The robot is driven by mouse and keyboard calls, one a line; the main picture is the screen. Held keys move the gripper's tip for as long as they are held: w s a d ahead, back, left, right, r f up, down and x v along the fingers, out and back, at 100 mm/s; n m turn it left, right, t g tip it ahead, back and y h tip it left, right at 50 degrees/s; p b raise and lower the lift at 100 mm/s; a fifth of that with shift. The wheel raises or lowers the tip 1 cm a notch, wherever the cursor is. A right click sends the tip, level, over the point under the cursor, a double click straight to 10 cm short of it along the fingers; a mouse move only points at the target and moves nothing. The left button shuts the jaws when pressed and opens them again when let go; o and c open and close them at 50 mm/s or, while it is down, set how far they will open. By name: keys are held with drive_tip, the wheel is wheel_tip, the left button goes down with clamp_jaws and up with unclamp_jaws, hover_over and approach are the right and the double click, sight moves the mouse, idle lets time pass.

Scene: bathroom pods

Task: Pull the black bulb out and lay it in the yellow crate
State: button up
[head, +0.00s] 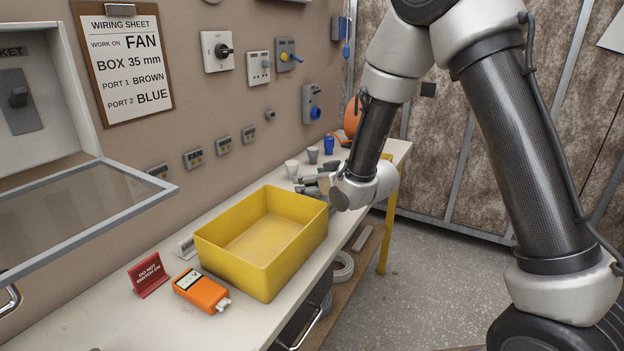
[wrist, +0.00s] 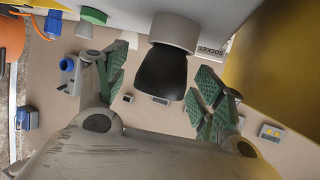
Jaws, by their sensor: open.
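The black bulb (wrist: 160,75) is seated in a white round holder (wrist: 175,32) in the wrist view, at the top middle. In the head view I cannot make it out; my gripper is around that spot. My gripper (wrist: 158,82) is open, its green-padded fingers on either side of the bulb with gaps showing. In the head view my gripper (head: 307,184) is low over the bench, just behind the yellow crate (head: 262,272). The crate looks empty; its side also fills the right of the wrist view (wrist: 285,65).
On the bench (head: 105,312) stand pale bulb-like pieces (head: 291,168) and a blue one (head: 329,145) beyond my gripper. Switches and a wiring sheet (head: 124,55) are on the wall.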

drive_tip(key=shift+c, duration=0.4)
drive_tip(key=c, duration=1.2)
drive_tip(key=shift+o, duration=0.2)
drive_tip(key=shift+r, duration=0.8)
drive_tip(key=shift+r, duration=1.45)
